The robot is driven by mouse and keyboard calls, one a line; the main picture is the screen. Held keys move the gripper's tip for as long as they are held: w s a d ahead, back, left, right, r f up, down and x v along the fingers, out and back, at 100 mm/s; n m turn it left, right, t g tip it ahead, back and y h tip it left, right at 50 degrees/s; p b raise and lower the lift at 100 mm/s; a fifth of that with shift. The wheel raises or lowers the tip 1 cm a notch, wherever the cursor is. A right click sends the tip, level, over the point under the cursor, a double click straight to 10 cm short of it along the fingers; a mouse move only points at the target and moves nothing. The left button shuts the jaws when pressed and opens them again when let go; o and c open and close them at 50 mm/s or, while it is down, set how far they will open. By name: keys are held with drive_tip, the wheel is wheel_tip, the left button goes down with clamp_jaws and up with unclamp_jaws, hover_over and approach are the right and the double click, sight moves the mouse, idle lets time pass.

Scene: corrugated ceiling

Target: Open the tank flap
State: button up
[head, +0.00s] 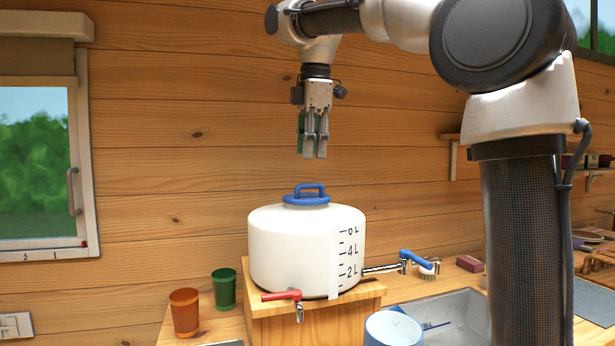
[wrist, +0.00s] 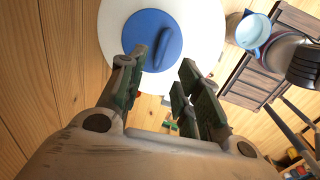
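The white tank (head: 290,245) stands upright on a wooden block, with a litre scale on its side. A round blue flap (head: 305,200) with a raised handle (head: 311,187) lies closed on its top. In the wrist view the blue flap (wrist: 165,45) and its handle (wrist: 155,35) show beyond the fingers, with the white tank top (wrist: 112,25) around it. My gripper (head: 314,156) points down above the flap, with a clear gap to the handle. In the wrist view my gripper (wrist: 162,62) has its fingers apart, with nothing between them.
A red-handled tap (head: 283,295) is on the tank's front, and a blue-handled tap (head: 415,259) stands at right by the sink (head: 465,310). An orange cup (head: 185,312) and a green cup (head: 224,288) stand at left. The wooden wall is behind; the space above the flap is free.

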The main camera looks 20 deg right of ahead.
sight(310, 184)
drive_tip(key=f, duration=0.3)
drive_tip(key=w+f, duration=0.1)
drive_tip(key=f, duration=0.3)
drive_tip(key=shift+w, duration=0.2)
clamp_jaws()
